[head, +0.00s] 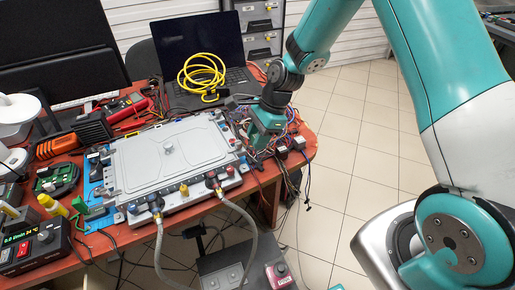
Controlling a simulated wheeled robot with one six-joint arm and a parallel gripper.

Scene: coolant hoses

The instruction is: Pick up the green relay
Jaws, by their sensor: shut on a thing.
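My gripper (257,146) points down over a tangle of thin coloured wires (285,140) at the right end of the red-brown table, just right of a large grey-lidded unit. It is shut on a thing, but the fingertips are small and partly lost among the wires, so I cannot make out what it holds. I cannot pick out a green relay with certainty. A small green piece (80,207) stands at the left front of the grey unit, away from my gripper, and I cannot tell what it is.
The grey-lidded unit (135,160) fills the middle of the table (262,176), with two hoses (158,252) hanging from its front. Behind are a laptop (200,45) and a yellow coiled cable (202,74). Tools crowd the left. Tiled floor (345,125) lies open at the right.

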